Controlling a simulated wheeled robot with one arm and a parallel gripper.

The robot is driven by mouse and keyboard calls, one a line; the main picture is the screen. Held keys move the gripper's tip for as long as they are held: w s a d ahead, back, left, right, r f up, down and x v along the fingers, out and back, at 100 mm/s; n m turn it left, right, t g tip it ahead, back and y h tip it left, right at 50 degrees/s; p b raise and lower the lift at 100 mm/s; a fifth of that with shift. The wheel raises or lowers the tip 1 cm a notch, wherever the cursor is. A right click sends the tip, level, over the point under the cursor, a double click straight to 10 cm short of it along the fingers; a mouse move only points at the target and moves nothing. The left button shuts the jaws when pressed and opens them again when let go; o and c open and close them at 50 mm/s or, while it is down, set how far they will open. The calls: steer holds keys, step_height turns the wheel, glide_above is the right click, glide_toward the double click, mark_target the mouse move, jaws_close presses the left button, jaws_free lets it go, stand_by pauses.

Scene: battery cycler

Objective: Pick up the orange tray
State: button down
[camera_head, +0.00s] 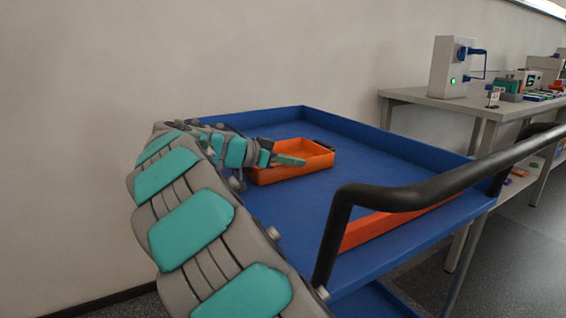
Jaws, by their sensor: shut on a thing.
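The orange tray (310,150) is a shallow open box with a dark handle at its far right edge. It is on the blue top of a cart (290,207), towards the back left. I cannot tell whether it touches the surface. My gripper (272,159) is at the tray's near left side, shut on it. One teal finger reaches over the tray's inside. The other finger and the exact grip are hidden by the arm and the tray wall.
A second orange piece (392,222) lies along the cart's front edge, partly behind the black handle rail (420,190). The cart has a raised blue rim. A grey workbench (450,103) with a white device (452,66) stands at the back right. The cart's middle is clear.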

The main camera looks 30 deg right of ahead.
steer(key=shift+r, duration=0.2)
steer(key=shift+r, duration=1.65)
steer(key=s+a+b, duration=0.1)
steer(key=s+a, duration=0.2)
steer(key=s, duration=0.1)
steer(key=s+a+r+b, duration=0.1)
steer(key=s+a, duration=0.2)
steer(key=s, duration=0.1)
steer(key=s+a+b, duration=0.1)
steer(key=s+a, duration=0.2)
steer(key=s, duration=0.1)
steer(key=shift+s+a+r, duration=0.2)
steer(key=shift+s+a, duration=0.15)
steer(key=shift+a, duration=0.05)
